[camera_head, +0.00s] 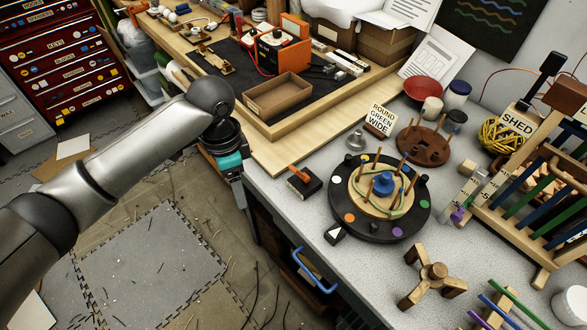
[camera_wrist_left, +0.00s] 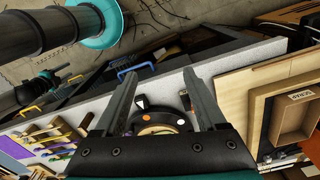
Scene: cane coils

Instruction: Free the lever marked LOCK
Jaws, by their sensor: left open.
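A small black block with an orange lever (camera_head: 299,173) stands on the grey bench, left of the round turntable. I cannot read the word LOCK on it. The black turntable (camera_head: 346,222) carries coloured dots, a wooden disc with pegs, a green cane coil and a blue knob (camera_head: 383,184). The turntable also shows between my fingers in the left wrist view (camera_wrist_left: 160,120). My left gripper (camera_head: 250,238) hangs beside the bench's front edge, left of the lever block. Its fingers (camera_wrist_left: 160,76) are open and empty. Dark, teal-marked parts of my other arm show at the wrist view's upper left; its fingers are unclear.
A white-and-black wedge (camera_head: 335,234) sits at the turntable's front left. A sign (camera_head: 380,117) reads ROUND GREEN WIDE. A wooden three-armed piece (camera_head: 433,278) lies in front. A cane rack (camera_head: 535,205) stands right. A blue drawer handle (camera_head: 312,270) juts below the bench edge.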

